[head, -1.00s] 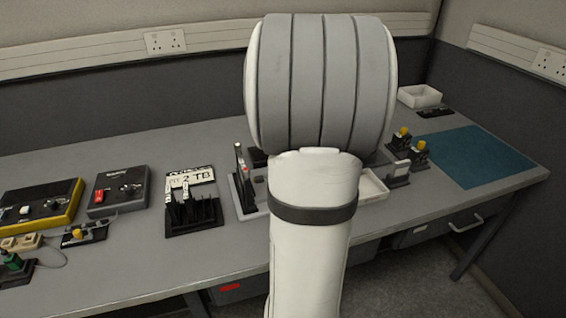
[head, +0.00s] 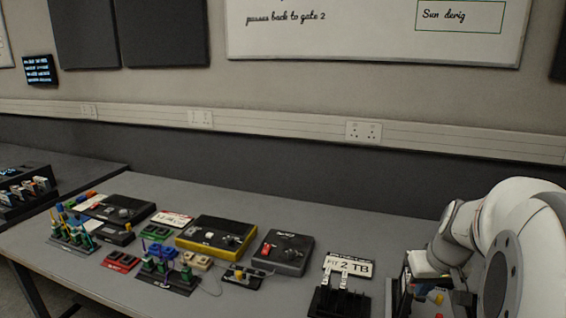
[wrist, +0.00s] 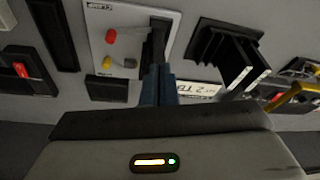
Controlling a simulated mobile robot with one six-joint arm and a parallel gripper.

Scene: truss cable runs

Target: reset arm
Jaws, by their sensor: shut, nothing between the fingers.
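My arm (head: 505,235) stands at the right of the head view, over the right part of the grey bench. In the wrist view my gripper (wrist: 159,72) shows its two dark blue fingers pressed together, with nothing between them. The fingers lie in front of a light grey panel (wrist: 104,38) with a red knob and a yellow knob. In the head view the fingers are not clear to see; my arm's links hide part of that area.
A black slotted rack (head: 338,302) stands left of my arm, before a "2 TB" plate (head: 348,265). The bench behind the boxes is bare.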

